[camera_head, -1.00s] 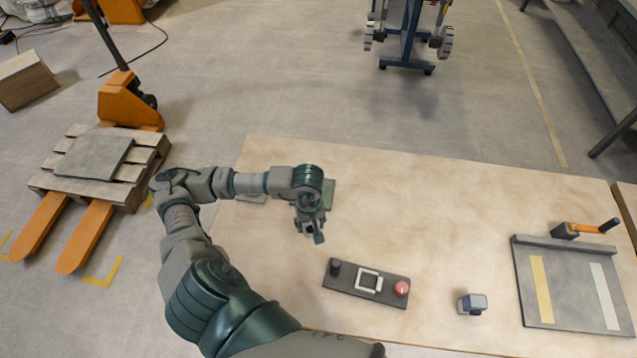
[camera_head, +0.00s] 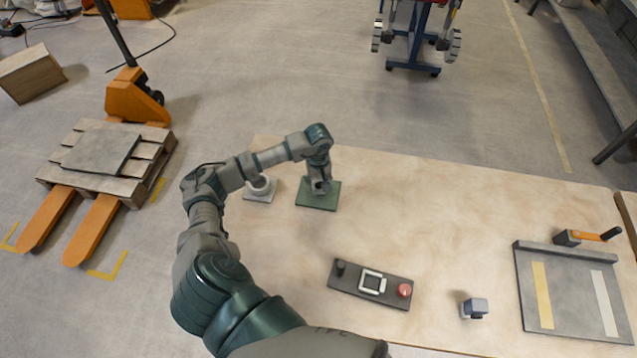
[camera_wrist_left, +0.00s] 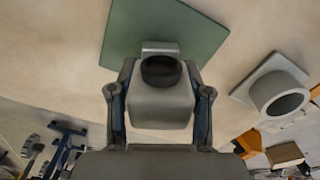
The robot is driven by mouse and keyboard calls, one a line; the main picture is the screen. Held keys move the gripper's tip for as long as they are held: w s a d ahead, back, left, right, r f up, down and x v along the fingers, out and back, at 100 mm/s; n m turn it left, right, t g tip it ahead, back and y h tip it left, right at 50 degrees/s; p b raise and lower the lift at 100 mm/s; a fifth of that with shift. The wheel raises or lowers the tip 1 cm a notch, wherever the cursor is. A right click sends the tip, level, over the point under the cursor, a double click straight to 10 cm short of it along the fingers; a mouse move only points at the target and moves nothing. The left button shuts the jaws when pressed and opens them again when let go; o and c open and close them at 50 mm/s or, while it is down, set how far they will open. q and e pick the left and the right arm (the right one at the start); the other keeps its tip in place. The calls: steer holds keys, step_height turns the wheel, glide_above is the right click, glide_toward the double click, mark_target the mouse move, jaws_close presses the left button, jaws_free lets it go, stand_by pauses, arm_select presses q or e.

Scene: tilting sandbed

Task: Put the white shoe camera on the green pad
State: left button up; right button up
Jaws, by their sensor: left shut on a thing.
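The green pad (camera_head: 329,202) lies flat near the table's back left; it also shows in the wrist view (camera_wrist_left: 133,28). My left gripper (camera_head: 320,188) points down over the pad. In the wrist view its fingers (camera_wrist_left: 160,88) are shut on a pale grey block with a dark round lens and a light end piece, which I take as the white shoe camera (camera_wrist_left: 160,106). The held camera is mostly hidden by the gripper in the head view. I cannot tell whether it touches the pad. My right gripper is not in view.
A grey plate with a white ring (camera_head: 260,190) stands just left of the pad. A control panel (camera_head: 345,290) with a red button, another small grey camera-like block (camera_head: 474,308) and a grey board (camera_head: 575,285) are nearer the front. The middle of the table is clear.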

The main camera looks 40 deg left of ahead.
arm_select(q)
steer(key=shift+a+f, duration=0.15)
steer(key=shift+f, duration=0.55)
steer(key=o, duration=1.3)
steer(key=shift+c, duration=0.2)
steer(key=shift+d+r, duration=0.1)
steer(key=shift+d, duration=0.15)
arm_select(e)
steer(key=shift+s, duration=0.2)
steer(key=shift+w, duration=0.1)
arm_select(q)
step_height(320, 180, up, 11)
steer(key=shift+a+f, duration=0.1)
steer(key=shift+r, duration=0.55)
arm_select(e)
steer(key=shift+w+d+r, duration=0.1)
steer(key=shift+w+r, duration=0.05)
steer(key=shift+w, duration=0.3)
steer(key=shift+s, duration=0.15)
